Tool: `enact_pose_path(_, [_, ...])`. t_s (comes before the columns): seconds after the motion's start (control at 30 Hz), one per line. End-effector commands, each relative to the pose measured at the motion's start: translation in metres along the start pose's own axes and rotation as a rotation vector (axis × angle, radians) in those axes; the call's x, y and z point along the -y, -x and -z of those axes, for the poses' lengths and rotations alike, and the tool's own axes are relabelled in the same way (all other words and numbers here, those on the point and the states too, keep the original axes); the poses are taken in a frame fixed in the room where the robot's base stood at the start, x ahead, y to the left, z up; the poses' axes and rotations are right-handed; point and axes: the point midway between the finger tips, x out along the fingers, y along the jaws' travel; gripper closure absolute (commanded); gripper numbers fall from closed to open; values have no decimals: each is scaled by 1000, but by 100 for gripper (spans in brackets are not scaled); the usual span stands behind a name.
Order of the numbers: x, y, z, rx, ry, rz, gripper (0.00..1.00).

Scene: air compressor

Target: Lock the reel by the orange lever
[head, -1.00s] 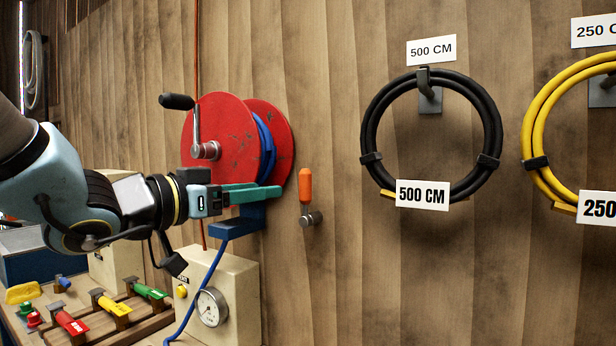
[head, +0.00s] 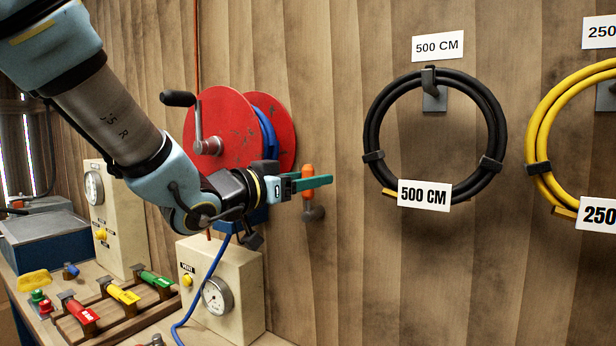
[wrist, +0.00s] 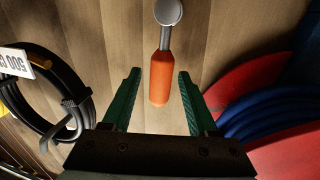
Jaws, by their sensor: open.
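The orange lever (head: 308,172) hangs on the wooden wall just right of the red reel (head: 222,120), with its orange grip up and its grey pivot below. My gripper (head: 315,183) is in front of the lever in the head view and partly hides it. In the wrist view the lever's orange grip (wrist: 160,78) shows between the two green fingers of my gripper (wrist: 160,88), which are spread apart and do not touch it. The grey round pivot (wrist: 168,12) is at the top of that view. The reel, wound with blue hose, also shows at the right of the wrist view (wrist: 285,155).
A black hose coil (head: 370,120) hangs on the wall to the right, with a yellow coil (head: 540,125) beyond it. A beige box with a gauge (head: 245,290) stands below the reel. Coloured-handled valves (head: 122,293) sit on the bench at lower left.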

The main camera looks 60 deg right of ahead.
Motion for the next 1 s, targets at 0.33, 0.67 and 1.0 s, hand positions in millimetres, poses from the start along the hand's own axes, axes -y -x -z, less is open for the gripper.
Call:
enact_pose_path(0.33, [0, 0, 0, 0, 0, 0, 63])
enact_pose_path(0.67, [0, 0, 0, 0, 0, 0, 100])
enact_pose_path(1.0, [0, 0, 0, 0, 0, 0, 100])
